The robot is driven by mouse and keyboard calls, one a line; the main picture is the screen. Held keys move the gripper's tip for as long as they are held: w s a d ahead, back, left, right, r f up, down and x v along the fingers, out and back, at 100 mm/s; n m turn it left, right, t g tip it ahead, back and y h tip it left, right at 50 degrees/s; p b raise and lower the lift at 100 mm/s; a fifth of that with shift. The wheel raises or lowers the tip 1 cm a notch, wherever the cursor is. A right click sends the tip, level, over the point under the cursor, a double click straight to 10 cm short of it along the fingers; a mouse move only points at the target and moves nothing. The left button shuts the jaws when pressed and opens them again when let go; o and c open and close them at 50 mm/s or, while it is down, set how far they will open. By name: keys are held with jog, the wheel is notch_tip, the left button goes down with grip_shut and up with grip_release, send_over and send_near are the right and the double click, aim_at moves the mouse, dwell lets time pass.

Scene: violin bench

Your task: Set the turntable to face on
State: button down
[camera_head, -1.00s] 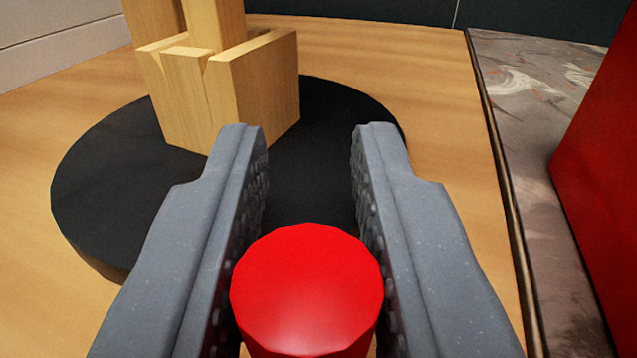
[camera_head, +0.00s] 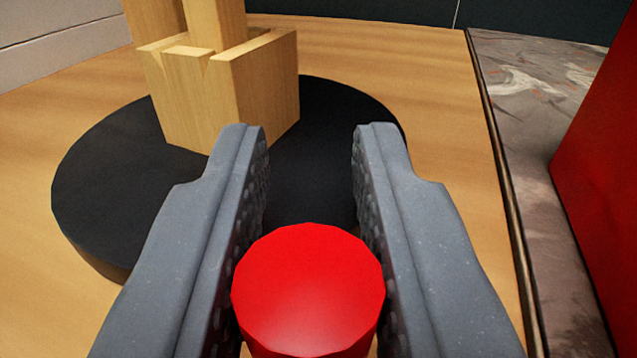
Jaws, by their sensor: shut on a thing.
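The turntable (camera_head: 105,185) is a black round disc on the wooden bench. A wooden block stand (camera_head: 200,95) with a notched top and an upright post stands on its far part, turned at an angle with one vertical edge towards me. A red round knob (camera_head: 308,288) stands at the near side of the disc. My gripper (camera_head: 310,150) is shut on the red knob, with one grey finger on each side of it. The fingertips reach past the knob over the disc. The knob's lower part and its join to the disc are hidden.
The wooden bench top (camera_head: 440,130) is clear to the right of the disc, up to a dark edge strip. Beyond it lies a marbled grey surface (camera_head: 530,90) with a large red object (camera_head: 605,170) at the far right. A dark wall stands behind.

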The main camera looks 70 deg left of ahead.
jog(key=c, duration=1.3)
grip_release()
jog(key=shift+o, duration=0.2)
jog(key=shift+d, duration=0.25)
jog(key=v, duration=1.3)
jog(key=shift+s+p, duration=0.2)
jog(key=shift+p, duration=0.15)
jog(key=shift+d, duration=0.1)
